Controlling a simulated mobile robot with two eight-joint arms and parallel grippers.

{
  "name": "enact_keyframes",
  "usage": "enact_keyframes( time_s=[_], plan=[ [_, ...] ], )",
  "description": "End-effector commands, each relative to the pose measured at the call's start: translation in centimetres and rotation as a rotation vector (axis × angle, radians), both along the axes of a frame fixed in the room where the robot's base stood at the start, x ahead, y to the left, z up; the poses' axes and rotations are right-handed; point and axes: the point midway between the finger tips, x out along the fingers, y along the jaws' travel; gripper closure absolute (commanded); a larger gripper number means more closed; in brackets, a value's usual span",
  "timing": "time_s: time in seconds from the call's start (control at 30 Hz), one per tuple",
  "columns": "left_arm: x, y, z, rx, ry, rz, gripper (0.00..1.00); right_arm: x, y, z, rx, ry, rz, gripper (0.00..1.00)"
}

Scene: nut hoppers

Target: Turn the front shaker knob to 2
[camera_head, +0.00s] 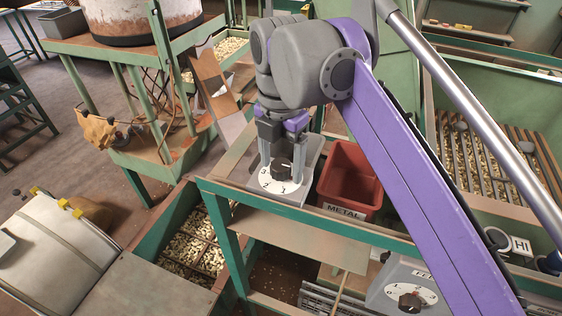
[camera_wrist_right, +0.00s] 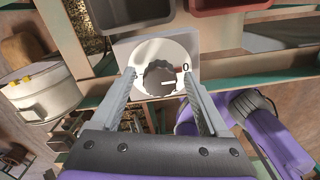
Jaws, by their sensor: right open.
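A black ribbed knob (camera_head: 281,168) sits on a white numbered dial (camera_head: 265,181) on a grey box. My right gripper (camera_head: 279,176) points down at it, open, with one finger on each side of the knob. In the right wrist view the knob (camera_wrist_right: 160,79) lies between the two spread fingertips (camera_wrist_right: 161,84), with gaps visible beside it. A short white mark on the knob points right, a little below the printed 0. Fingers and wrist hide part of the dial, and I cannot read a label on this box. My left gripper is not in view.
A red bin (camera_head: 349,178) labelled METAL stands right of the box. Hoppers of nuts (camera_head: 190,245) lie below left. The green frame (camera_head: 222,190) borders the box.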

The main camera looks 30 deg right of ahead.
Motion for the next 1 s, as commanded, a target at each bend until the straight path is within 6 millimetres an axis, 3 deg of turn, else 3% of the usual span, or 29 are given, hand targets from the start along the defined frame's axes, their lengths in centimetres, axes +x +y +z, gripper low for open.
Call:
enact_keyframes(
  time_s=[0.2,0.23,0.6,0.67,1.0],
  plan=[
    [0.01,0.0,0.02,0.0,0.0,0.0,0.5,0.0,0.0,-0.01,0.0,0.0,0.0,0.22],
    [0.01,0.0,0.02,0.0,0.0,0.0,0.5,0.0,0.0,-0.01,0.0,0.0,0.0,0.25],
    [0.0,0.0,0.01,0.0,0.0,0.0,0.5,0.0,0.0,0.0,0.0,0.0,0.0,0.92],
    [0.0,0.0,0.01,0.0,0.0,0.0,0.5,0.0,-0.01,0.0,0.0,0.0,0.0,1.0],
    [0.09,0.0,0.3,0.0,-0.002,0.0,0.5,0.01,0.0,0.05,0.0,0.0,-0.043,1.0]
  ],
)
